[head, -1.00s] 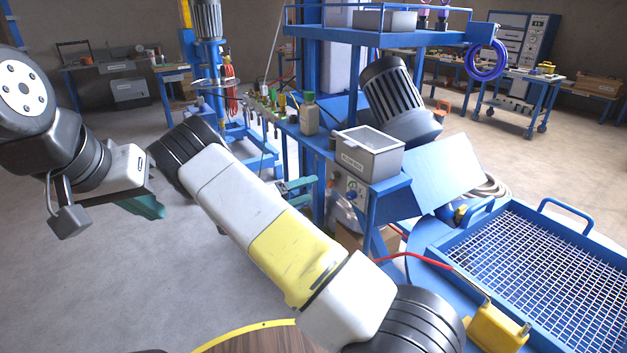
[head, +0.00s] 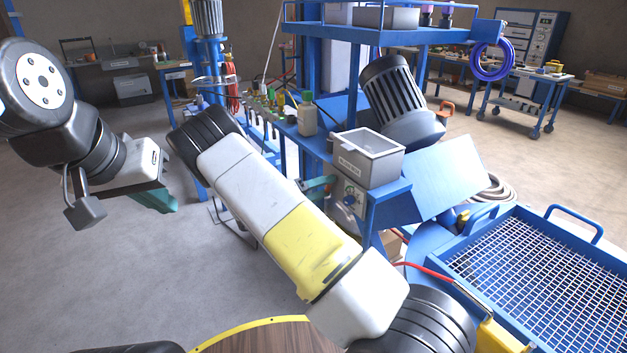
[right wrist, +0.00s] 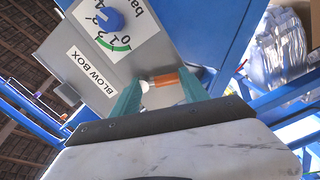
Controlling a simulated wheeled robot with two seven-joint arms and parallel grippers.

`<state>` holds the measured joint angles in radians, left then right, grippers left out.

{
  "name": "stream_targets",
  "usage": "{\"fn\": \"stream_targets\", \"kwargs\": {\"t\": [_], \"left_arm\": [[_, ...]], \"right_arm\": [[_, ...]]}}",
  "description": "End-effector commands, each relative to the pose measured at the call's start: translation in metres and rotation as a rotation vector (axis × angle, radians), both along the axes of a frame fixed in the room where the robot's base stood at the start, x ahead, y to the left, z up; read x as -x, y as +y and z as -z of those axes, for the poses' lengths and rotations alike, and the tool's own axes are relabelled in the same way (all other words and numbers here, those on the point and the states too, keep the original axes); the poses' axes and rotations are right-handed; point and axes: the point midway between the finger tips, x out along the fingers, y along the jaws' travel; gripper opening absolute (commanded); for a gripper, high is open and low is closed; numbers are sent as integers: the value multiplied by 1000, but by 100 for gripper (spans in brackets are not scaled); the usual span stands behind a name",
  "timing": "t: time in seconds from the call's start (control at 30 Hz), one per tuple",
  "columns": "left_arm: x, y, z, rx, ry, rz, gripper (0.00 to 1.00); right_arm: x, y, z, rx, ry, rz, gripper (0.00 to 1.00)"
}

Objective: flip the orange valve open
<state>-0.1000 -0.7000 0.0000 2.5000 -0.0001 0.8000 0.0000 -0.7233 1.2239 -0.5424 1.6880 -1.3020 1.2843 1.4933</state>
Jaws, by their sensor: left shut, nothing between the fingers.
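The orange valve (right wrist: 168,80) shows in the right wrist view as a short orange handle on the grey box labelled BLOW BOX (right wrist: 90,72). A white rounded piece sits at its left end. My right gripper (right wrist: 160,86) has its two teal fingers apart, one on each side of the handle; I cannot tell whether they touch it. In the head view my right gripper (head: 318,188) is close beside the blue post below the grey box (head: 368,158), and the valve is hidden. My left gripper (head: 158,198) is shut and empty in free air at the left.
A dial with a blue knob (right wrist: 110,20) is on the panel above the valve. A row of bottles and fittings (head: 270,110) lines the blue rail. A blue mesh tray (head: 540,270) stands at right. Open floor (head: 110,260) lies at left.

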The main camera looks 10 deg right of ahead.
Motion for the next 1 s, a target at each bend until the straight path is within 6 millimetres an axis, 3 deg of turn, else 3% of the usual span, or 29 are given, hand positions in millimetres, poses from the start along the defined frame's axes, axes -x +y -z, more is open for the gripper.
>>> {"fn": "stream_targets", "kwargs": {"t": [0.03, 0.2, 0.37, 0.7, 1.0], "left_arm": [[0, 0, 0, 0, 0, 0, 0], [0, 0, 0, 0, 0, 0, 0], [0, 0, 0, 0, 0, 0, 0], [0, 0, 0, 0, 0, 0, 0], [0, 0, 0, 0, 0, 0, 0]], "right_arm": [[0, 0, 0, 0, 0, 0, 40], [0, 0, 0, 0, 0, 0, 9], [1, 0, 0, 20, 55, -1, 9], [9, -3, 1, 122, 334, -1, 9], [9, -3, 1, 126, 350, -1, 9]]}}
